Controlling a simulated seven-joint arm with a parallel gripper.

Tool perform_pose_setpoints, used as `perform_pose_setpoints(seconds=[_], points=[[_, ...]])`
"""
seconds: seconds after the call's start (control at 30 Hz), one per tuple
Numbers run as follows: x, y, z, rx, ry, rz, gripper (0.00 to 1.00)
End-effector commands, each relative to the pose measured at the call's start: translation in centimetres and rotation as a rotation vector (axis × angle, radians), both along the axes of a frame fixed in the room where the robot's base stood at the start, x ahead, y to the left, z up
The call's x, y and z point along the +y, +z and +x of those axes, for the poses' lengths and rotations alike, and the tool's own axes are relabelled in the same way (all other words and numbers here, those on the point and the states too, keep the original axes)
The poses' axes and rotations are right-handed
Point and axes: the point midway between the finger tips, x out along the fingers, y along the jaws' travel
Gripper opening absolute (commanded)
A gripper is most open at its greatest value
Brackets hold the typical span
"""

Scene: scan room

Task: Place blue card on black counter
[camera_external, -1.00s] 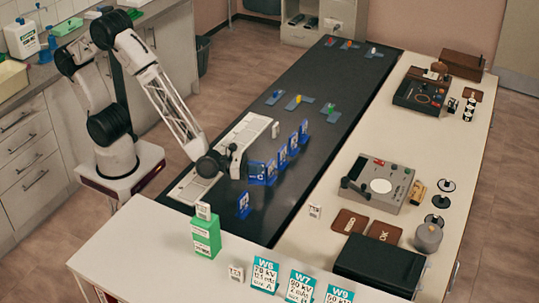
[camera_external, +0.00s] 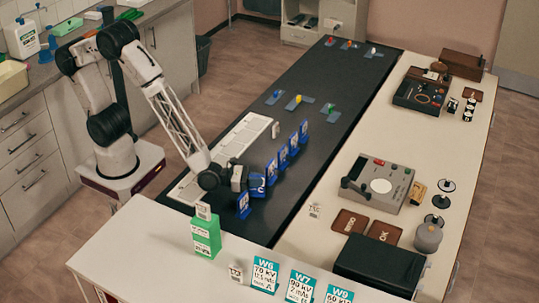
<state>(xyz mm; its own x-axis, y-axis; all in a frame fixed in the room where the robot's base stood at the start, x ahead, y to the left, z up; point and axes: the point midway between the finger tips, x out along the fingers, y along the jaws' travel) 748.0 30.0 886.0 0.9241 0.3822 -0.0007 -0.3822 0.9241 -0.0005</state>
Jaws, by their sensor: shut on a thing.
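My gripper (camera_external: 248,181) is shut on a blue card (camera_external: 258,185) marked with a white letter that looks like C. The card is tilted and held low over the black counter (camera_external: 345,90); I cannot tell whether it touches the surface. Several other blue cards (camera_external: 294,145) stand upright in a diagonal row just behind and to the right of the held card. One more blue card (camera_external: 243,205) stands upright on the counter, close in front of my gripper. The fingertips are small and partly hidden by the wrist.
A pale slotted panel (camera_external: 245,133) lies along the counter's left side. Blue holders with coloured pegs (camera_external: 298,101) lie farther back. A green box (camera_external: 206,236) and sign cards (camera_external: 265,274) stand on the white front table. Bare black counter shows right of the card row.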

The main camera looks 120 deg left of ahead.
Motion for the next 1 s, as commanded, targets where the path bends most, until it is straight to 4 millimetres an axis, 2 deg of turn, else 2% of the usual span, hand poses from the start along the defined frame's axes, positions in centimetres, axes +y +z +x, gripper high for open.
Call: perform_pose_setpoints(seconds=[1.0], points=[[0.0, -0.78, 0.0, 0.0, 0.0, 0.001, 0.0]])
